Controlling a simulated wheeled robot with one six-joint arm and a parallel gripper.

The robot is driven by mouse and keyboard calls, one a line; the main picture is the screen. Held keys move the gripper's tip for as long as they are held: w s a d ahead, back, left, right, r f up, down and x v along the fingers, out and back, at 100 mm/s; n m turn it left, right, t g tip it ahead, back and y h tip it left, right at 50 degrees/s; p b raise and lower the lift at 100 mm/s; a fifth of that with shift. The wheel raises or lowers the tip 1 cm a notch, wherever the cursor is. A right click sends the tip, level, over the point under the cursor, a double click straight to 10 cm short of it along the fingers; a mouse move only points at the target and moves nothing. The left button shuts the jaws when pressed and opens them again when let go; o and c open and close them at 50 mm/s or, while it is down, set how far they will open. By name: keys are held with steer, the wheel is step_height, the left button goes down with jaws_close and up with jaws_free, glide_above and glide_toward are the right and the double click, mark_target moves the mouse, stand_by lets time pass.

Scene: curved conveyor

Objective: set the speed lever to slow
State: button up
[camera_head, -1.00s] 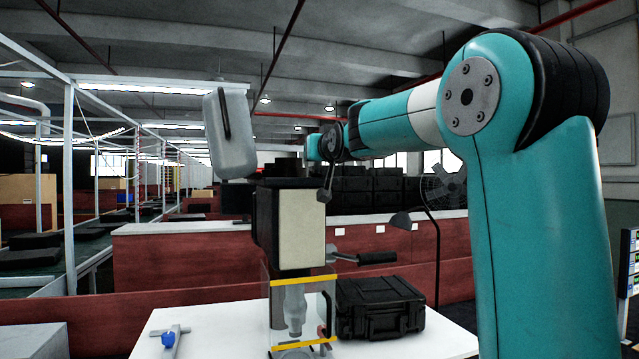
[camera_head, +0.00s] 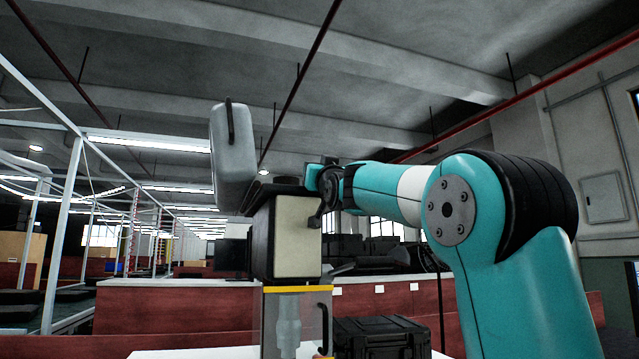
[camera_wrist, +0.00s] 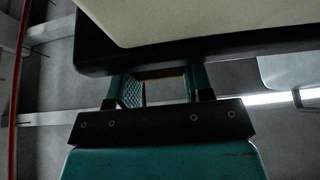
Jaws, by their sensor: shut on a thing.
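The machine (camera_head: 297,235) has a cream front panel in a black housing, with a grey canister (camera_head: 232,155) on top and a clear yellow-edged chamber (camera_head: 297,325) below. A short dark lever with a knob (camera_head: 315,220) shows at its upper right, right by the end of my arm; I take it for the speed lever. My gripper shows in the wrist view (camera_wrist: 163,88) as two teal fingers close under the machine's dark edge (camera_wrist: 200,52). It is shut on the lever, though its fingertips and the grip itself are largely hidden by the machine.
A black case (camera_head: 382,338) stands on the white table (camera_head: 190,353), right of the clear chamber. A stubby handle (camera_head: 345,269) juts from the machine's right side. A low red partition (camera_head: 170,310) runs behind. Metal shelving frames stand at the left.

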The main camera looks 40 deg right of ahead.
steer(key=shift+s, duration=0.1)
stand_by(0.3)
steer(key=o, duration=0.9)
